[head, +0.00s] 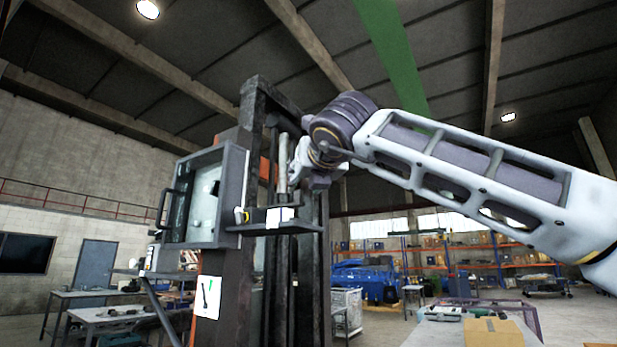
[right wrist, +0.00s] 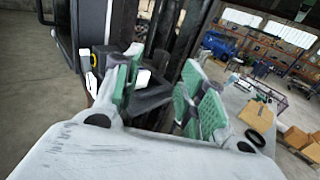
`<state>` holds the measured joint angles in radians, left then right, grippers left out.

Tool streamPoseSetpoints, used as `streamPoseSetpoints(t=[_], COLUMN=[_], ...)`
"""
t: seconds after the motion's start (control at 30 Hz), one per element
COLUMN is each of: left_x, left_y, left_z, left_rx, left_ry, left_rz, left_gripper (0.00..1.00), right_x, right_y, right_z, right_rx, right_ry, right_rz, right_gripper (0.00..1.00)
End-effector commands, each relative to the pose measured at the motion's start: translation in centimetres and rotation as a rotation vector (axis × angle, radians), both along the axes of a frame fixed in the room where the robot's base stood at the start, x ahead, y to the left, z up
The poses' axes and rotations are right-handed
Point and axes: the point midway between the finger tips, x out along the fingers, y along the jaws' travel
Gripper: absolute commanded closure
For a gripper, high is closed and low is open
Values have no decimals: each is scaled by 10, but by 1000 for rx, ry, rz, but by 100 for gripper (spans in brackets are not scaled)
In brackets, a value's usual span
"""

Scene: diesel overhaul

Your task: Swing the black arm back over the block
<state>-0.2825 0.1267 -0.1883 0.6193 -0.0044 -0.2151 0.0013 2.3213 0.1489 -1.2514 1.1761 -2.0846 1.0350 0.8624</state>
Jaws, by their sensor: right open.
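A tall black column machine (head: 257,130) stands in the middle of the head view. A short black arm (head: 300,227) juts level from it, with white pieces on it. I cannot tell for sure that this is the task's black arm. My right gripper (head: 300,165) is raised beside the column, above this arm, partly hidden by my own wrist. In the right wrist view my right gripper (right wrist: 155,90) is open, its green-padded fingers apart. A dark grey part (right wrist: 150,101) shows between and beyond them; contact cannot be told. I cannot single out the block. My left gripper is out of view.
A glass-fronted cabinet (head: 205,198) sits left of the column. A blue machine (head: 372,281) and orange shelving (head: 470,255) stand farther back. Workbenches (head: 110,316) stand at the lower left.

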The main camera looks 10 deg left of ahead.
Motion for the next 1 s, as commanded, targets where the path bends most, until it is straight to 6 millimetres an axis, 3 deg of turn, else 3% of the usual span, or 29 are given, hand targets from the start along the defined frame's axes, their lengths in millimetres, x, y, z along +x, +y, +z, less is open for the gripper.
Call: streamPoseSetpoints(t=[0.3,1.0], left_x=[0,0], left_y=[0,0], left_z=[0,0], left_rx=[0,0], left_ry=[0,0], left_rz=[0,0], left_gripper=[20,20], right_x=[-16,-17], right_y=[-8,-8], right_z=[0,0], right_rx=[1,-5], right_ry=[0,-2], right_rz=[0,-1], right_gripper=[59,59])
